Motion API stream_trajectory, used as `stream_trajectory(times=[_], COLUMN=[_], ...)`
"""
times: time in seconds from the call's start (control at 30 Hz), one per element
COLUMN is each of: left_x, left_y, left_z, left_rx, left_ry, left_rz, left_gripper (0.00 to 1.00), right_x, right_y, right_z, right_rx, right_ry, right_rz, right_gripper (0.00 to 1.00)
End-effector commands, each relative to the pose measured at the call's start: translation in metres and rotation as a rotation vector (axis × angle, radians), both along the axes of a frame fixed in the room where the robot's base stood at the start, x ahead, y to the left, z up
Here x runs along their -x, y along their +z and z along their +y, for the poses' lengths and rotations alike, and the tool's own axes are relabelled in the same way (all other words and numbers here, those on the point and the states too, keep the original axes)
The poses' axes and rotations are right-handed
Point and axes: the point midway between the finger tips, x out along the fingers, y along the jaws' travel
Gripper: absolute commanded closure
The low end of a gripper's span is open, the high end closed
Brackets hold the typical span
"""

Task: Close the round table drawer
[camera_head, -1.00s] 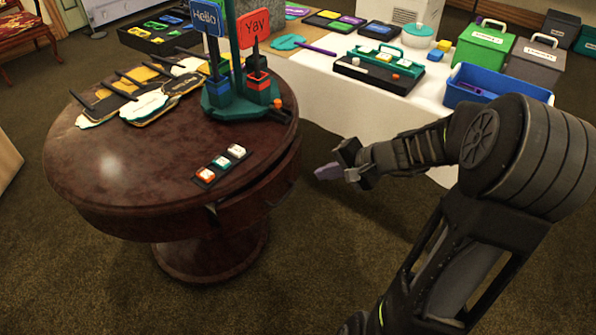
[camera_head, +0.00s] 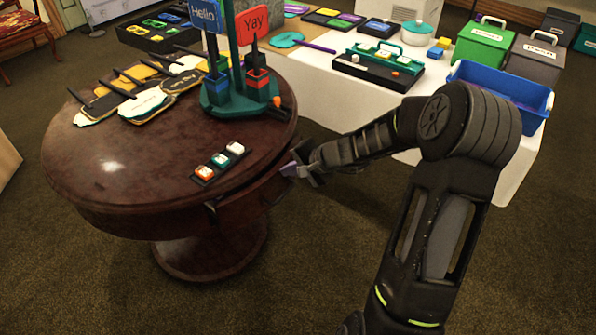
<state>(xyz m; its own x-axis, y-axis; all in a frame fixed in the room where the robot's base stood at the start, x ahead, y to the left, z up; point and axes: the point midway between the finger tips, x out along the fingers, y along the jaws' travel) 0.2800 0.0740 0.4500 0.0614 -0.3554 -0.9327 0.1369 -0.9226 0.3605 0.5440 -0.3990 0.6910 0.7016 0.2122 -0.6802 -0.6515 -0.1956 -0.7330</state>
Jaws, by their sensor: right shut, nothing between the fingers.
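The round table (camera_head: 120,185) is dark polished wood on a thick pedestal and fills the left of the head view. Its drawer (camera_head: 250,197) is in the curved side facing front right. A dark gap shows under the tabletop edge there, and the drawer front stands slightly out. My right gripper (camera_head: 290,170) is shut and empty, at the right part of the drawer front. It looks close to or touching the wood; I cannot tell which. My left gripper is not in view.
On the tabletop are a small strip of buttons (camera_head: 219,163), a teal sign stand (camera_head: 240,95) and several paddle signs (camera_head: 145,103). A white-covered table (camera_head: 335,95) with a blue bin (camera_head: 510,88) stands behind my right arm. The carpet in front is clear.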

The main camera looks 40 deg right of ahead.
Motion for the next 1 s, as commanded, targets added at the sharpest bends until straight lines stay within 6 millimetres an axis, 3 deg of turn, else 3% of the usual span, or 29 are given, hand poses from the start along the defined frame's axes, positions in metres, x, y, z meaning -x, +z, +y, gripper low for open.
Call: stream_trajectory(times=[0.33,0.6,1.0], left_x=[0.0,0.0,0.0], left_y=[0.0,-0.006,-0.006], left_z=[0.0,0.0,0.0], left_rx=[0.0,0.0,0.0], left_ry=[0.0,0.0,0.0], left_rz=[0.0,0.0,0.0], left_gripper=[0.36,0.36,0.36], right_x=[-0.002,-0.027,-0.026], right_y=[0.0,-0.001,0.0], right_z=[0.0,0.008,0.007], right_rx=[0.001,0.001,0.001], right_ry=[0.001,0.0,0.0], right_rz=[0.0,0.0,0.0], right_gripper=[1.0,1.0,1.0])
